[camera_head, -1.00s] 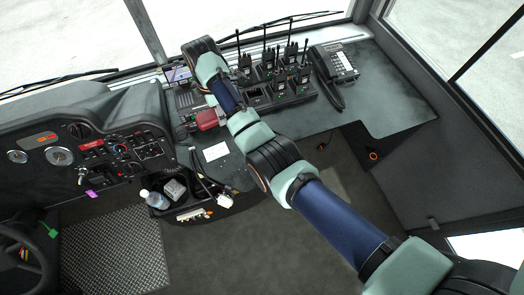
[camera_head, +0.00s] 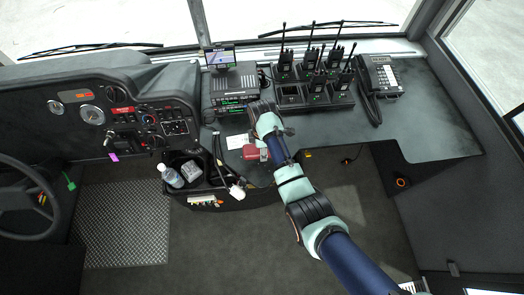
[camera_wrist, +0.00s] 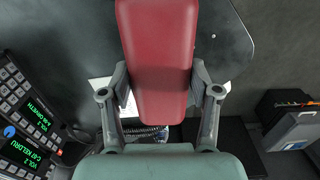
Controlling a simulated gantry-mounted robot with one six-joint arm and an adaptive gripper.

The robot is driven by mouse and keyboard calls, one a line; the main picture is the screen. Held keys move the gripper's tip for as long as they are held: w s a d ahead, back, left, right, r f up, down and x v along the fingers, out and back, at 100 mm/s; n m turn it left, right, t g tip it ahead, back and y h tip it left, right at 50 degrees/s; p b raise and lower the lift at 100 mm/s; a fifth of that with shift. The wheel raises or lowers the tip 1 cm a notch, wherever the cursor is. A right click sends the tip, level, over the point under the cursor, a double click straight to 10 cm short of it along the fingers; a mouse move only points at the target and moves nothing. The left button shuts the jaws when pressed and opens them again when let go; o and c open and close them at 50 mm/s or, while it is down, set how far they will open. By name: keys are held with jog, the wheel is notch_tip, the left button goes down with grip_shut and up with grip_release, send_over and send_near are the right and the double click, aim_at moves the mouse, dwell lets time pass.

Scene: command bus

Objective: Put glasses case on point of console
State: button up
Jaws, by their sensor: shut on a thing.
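The red glasses case (camera_head: 251,152) is held at the front part of the console (camera_head: 262,174), just right of a white card. In the wrist view the glasses case (camera_wrist: 158,50) fills the upper middle, long side pointing away from me. My gripper (camera_wrist: 160,88) is shut on it, one finger on each long side. In the head view my gripper (camera_head: 266,148) is partly hidden by my own wrist. The console's dark rounded corner (camera_wrist: 232,45) shows right of the case in the wrist view. I cannot tell how high the case is above the surface.
A white card (camera_head: 238,141) lies left of the case. A radio unit (camera_head: 232,92) with a small screen and several walkie-talkies (camera_head: 312,88) stand behind. A phone (camera_head: 380,78) is farther right. A tray with a bottle (camera_head: 171,176) sits front left. The right console top (camera_head: 430,125) is clear.

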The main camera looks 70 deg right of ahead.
jog(key=shift+f, duration=1.45)
jog(key=shift+f, duration=0.15)
jog(key=o, duration=1.2)
notch_tip(320, 180, up, 12)
jog(key=shift+r, duration=0.2)
